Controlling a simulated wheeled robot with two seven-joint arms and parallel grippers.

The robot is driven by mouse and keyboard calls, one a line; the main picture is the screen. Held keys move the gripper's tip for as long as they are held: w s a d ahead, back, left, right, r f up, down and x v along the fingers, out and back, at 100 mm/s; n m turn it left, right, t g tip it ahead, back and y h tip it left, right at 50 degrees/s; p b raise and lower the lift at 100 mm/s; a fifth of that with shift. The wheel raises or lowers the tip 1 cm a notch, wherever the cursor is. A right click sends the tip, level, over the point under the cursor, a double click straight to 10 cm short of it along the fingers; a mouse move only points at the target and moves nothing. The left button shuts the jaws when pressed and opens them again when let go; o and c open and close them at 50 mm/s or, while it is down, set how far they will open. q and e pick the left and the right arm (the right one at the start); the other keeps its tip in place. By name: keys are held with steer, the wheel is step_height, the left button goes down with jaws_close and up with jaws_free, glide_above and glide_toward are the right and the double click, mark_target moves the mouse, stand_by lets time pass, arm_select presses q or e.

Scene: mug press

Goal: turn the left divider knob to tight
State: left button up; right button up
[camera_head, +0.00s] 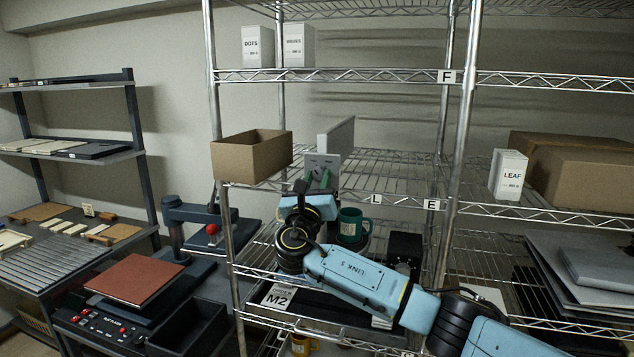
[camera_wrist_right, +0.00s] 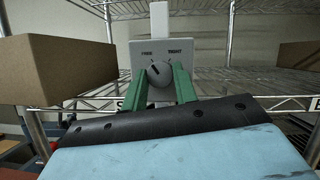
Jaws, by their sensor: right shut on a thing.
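The left divider is a light grey upright panel (camera_head: 337,134) on the wire shelf, with a grey knob plate (camera_head: 322,160) at its front. In the right wrist view the plate (camera_wrist_right: 140,52) reads FREE at left and what looks like TIGHT at right. The dark round knob (camera_wrist_right: 159,72) sits below these words. Its pale mark seems to lean up and left, towards FREE. My right gripper (camera_wrist_right: 160,77) has its green fingers on both sides of the knob and is shut on it. In the head view my right gripper (camera_head: 320,181) hides the knob. My left gripper is not in view.
An open cardboard box (camera_head: 250,158) stands on the shelf just left of the plate. A green mug (camera_head: 351,225) stands on the level below, close to my right wrist. A press (camera_head: 205,222) is at left.

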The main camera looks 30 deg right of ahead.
steer(key=m+b, duration=0.1)
steer(key=m+g+h, duration=0.1)
steer(key=m+b, duration=0.1)
steer(key=shift+w+a+f+b, duration=0.1)
steer(key=shift+f+b, duration=0.15)
steer(key=shift+b, duration=0.05)
steer(key=m+g+h+b, duration=0.1)
steer(key=m+b, duration=0.1)
steer(key=m, duration=0.1)
steer(key=m+g+h+b, duration=0.1)
steer(key=m+g+b, duration=0.1)
steer(key=m, duration=0.2)
steer(key=shift+w+a, duration=0.1)
steer(key=m+g+b, duration=0.1)
steer(key=m, duration=0.1)
steer(key=m+g+b, duration=0.1)
steer(key=m, duration=0.1)
steer(key=shift+r+m+g, duration=0.2)
steer(key=shift+m+g, duration=0.2)
steer(key=shift+w+a+r+m+g+b, duration=0.1)
steer(key=shift+m+g+b, duration=0.25)
steer(key=shift+m, duration=0.7)
steer(key=shift+r+m+g+b, duration=0.1)
steer(key=shift+m+g, duration=0.45)
steer(key=shift+m, duration=0.5)
steer(key=o, duration=1)
steer(key=shift+c, duration=0.2)
